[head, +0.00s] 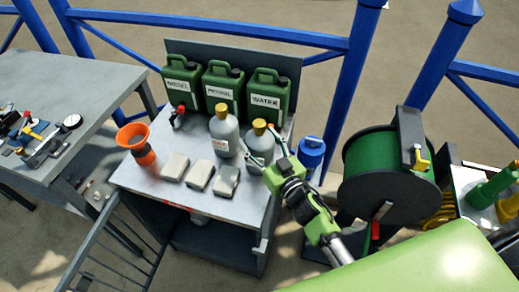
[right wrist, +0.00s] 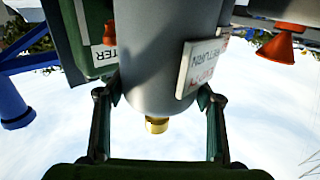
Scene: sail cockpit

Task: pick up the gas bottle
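Two grey gas bottles with yellow caps stand on the metal table, the left one (head: 224,134) bearing a white label. My right gripper (head: 262,152) is at the right bottle (head: 258,138), reaching in from the lower right. In the right wrist view that bottle (right wrist: 160,60) appears upside down, brass-coloured cap lowest, with a printed tag on its right. The fingers of my right gripper (right wrist: 157,95) are wide apart, one on each side of it. Any contact is hard to make out. My left gripper is not in view.
Three green cans, the WATER can (head: 265,99) nearest the bottles, line the table's back. A blue container (head: 311,155) and a green hose reel (head: 385,170) stand to the right.

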